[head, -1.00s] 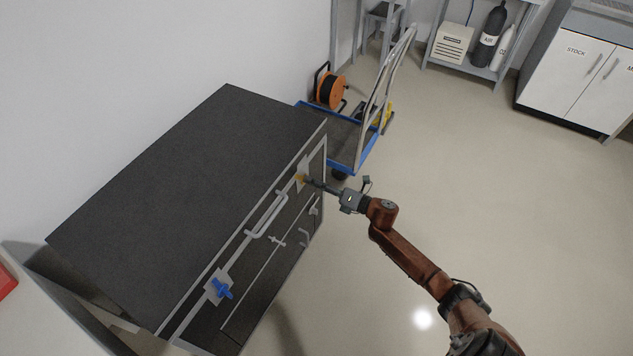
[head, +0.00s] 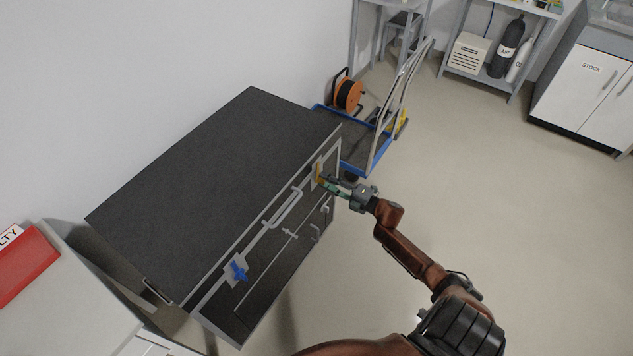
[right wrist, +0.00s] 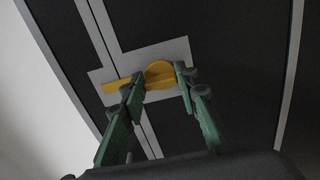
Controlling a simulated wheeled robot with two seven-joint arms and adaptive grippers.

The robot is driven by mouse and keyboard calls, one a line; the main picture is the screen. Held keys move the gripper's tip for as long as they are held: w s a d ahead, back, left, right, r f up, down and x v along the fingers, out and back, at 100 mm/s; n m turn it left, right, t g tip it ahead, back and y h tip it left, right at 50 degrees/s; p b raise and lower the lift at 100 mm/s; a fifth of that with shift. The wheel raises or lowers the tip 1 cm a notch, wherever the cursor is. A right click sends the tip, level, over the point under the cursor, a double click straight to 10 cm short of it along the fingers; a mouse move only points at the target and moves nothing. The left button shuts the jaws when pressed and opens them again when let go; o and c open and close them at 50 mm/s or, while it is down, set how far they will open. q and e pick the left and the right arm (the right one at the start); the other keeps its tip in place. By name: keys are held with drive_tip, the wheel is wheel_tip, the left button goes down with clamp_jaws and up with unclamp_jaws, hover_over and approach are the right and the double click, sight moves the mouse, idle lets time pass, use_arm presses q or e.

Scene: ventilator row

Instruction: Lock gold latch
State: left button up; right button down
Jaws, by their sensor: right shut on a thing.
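The gold latch (right wrist: 160,74) has a round hub and a flat lever on a pale plate (right wrist: 177,52). In the right wrist view the lever points left across the seam strip. In the head view the gold latch (head: 319,172) is small, at the far right end of the dark cabinet's front (head: 262,283). My right gripper (head: 323,181) is at the latch. In the right wrist view its green fingers (right wrist: 158,74) are on either side of the hub, shut on it. My left gripper is not in view.
A blue latch (head: 238,271) is at the near end of the cabinet front. A light handle bar (head: 283,207) lies between the two latches. A blue trolley (head: 362,150) stands beyond the cabinet's far end. The floor at right is clear.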

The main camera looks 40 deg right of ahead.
drive_tip(key=shift+w+d+r, duration=0.1)
drive_tip(key=shift+r, duration=0.05)
drive_tip(key=c, duration=1.8)
unclamp_jaws()
drive_tip(key=shift+c, duration=0.2)
drive_tip(key=o, duration=0.3)
drive_tip(key=shift+o, duration=0.2)
drive_tip(key=shift+f, duration=0.2)
drive_tip(key=v, duration=1.2)
